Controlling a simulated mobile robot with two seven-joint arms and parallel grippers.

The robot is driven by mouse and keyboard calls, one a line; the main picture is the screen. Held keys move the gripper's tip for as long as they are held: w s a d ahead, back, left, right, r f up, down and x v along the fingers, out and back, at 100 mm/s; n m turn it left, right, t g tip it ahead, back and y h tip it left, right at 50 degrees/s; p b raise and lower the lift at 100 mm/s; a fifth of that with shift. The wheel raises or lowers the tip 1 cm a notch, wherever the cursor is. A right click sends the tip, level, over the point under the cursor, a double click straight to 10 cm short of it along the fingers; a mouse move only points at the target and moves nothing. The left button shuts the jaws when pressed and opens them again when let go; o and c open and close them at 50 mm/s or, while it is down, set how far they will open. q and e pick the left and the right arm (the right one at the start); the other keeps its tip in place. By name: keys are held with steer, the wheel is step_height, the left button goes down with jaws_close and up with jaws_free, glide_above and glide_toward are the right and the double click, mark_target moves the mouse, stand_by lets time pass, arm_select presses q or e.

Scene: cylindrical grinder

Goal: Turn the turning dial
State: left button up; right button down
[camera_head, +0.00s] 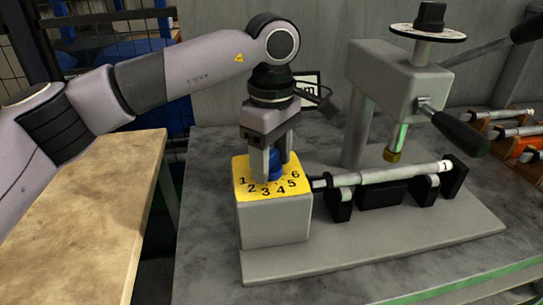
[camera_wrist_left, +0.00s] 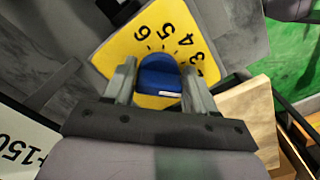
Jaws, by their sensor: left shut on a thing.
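The turning dial (camera_head: 275,165) is a blue knob on a yellow plate (camera_head: 245,180) printed with the numbers 1 to 6. The plate tops a grey box (camera_head: 275,222) at the left end of the grinder. My left gripper (camera_head: 271,172) points down over the plate, its two fingers on either side of the dial and shut on it. In the left wrist view the blue dial (camera_wrist_left: 160,77) sits between the two fingers (camera_wrist_left: 158,88), with a small white mark on its near edge. The fingers hide part of the plate. My right gripper is in neither view.
A grey column with a black-handled lever (camera_head: 455,127) and a top disc (camera_head: 428,32) stands behind. A shaft (camera_head: 385,174) lies on black supports right of the box. Orange holders with rods (camera_head: 515,135) are at far right. A wooden table (camera_head: 90,215) is at left.

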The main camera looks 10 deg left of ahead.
mark_target(271, 155)
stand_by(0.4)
arm_select(q)
steer(key=o, duration=1)
steer(key=shift+c, duration=0.2)
steer(key=shift+r, duration=3.6)
